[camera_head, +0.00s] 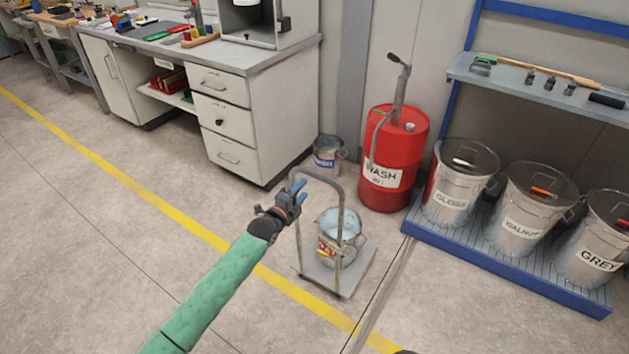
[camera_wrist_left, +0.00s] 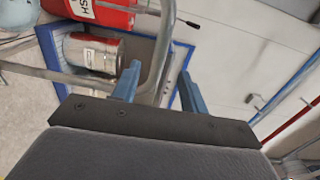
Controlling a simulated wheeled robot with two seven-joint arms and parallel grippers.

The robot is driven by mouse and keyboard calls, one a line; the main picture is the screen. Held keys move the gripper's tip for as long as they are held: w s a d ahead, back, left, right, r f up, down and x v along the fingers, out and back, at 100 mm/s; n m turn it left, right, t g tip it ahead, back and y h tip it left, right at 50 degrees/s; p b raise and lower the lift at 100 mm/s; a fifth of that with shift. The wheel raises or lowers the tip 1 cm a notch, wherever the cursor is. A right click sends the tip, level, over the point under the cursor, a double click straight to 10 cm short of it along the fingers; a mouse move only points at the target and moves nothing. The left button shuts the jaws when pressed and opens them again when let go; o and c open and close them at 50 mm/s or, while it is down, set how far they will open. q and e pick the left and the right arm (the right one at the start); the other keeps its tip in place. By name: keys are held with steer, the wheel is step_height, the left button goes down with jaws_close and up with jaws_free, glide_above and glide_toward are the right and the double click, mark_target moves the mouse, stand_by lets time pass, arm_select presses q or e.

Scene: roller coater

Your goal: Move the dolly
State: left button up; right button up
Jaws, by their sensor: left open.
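The dolly is a small grey platform (camera_head: 358,273) with an upright bent-tube handle (camera_head: 342,215). A metal pail (camera_head: 337,240) with a red and yellow label stands on it. My left gripper (camera_head: 299,190) is at the upper left of the handle, with its blue fingers open. In the left wrist view the handle tube (camera_wrist_left: 158,62) shows between the two fingertips (camera_wrist_left: 160,80). I cannot tell whether the fingers touch it. My right gripper is not in view.
A red WASH drum (camera_head: 396,155) and another pail (camera_head: 328,157) stand behind the dolly. A blue rack (camera_head: 500,265) with labelled cans is at right. A workbench (camera_head: 225,115) is at back left. The floor (camera_head: 110,210) left of the dolly is clear, crossed by a yellow line.

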mark_target(315, 177)
arm_select(q)
steer(key=b+x, duration=0.3)
steer(key=x, duration=0.5)
steer(key=shift+w+f, duration=0.15)
steer(key=shift+w, duration=0.05)
steer(key=shift+w+d+b, duration=0.35)
steer(key=shift+w+d, duration=0.05)
steer(key=shift+w, duration=0.05)
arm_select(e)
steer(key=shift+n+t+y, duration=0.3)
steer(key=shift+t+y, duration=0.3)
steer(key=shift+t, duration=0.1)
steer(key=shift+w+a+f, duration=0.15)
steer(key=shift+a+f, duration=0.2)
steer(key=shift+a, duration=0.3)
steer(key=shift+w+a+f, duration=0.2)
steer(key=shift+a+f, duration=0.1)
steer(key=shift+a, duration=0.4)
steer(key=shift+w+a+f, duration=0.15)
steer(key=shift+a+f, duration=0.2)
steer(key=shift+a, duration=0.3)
arm_select(q)
jaws_close()
